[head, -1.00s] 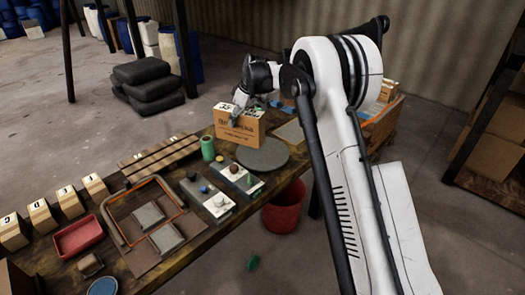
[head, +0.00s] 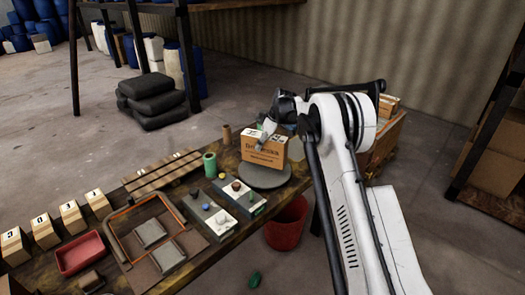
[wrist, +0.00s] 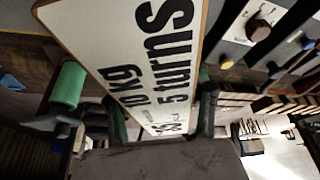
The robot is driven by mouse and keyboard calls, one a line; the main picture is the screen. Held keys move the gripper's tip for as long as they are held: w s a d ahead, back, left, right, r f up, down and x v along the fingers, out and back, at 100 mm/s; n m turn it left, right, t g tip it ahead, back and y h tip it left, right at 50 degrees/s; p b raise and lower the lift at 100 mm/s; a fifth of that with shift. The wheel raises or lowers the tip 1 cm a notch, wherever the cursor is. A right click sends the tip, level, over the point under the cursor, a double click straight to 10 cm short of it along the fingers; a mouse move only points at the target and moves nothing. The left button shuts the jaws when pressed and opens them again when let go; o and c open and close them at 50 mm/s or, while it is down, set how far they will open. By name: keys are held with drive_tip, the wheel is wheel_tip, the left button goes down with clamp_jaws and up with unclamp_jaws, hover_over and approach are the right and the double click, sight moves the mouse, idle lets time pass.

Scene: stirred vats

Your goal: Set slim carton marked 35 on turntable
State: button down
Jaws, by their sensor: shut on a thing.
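The slim orange-brown carton (head: 266,152) stands upright over the round grey turntable (head: 262,181) in the head view. I cannot tell whether its base touches the disc. White labels on its top are partly hidden by my gripper (head: 264,136), so its number is not clear now. My gripper is shut on the carton's top part from above.
A green cylinder (head: 209,162) and switch boxes with knobs (head: 238,194) stand left of the turntable. A slatted rack (head: 163,172) lies behind them. A brown cylinder (head: 226,134) stands behind the carton. A red bin (head: 286,225) is on the floor by the bench.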

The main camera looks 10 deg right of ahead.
sight(263, 150)
drive_tip(key=shift+d+f, duration=0.1)
drive_tip(key=shift+f, duration=1.9)
drive_tip(key=shift+f, duration=0.2)
drive_tip(key=c, duration=0.9)
unclamp_jaws()
drive_tip(key=shift+o, duration=0.2)
drive_tip(key=shift+r, duration=0.1)
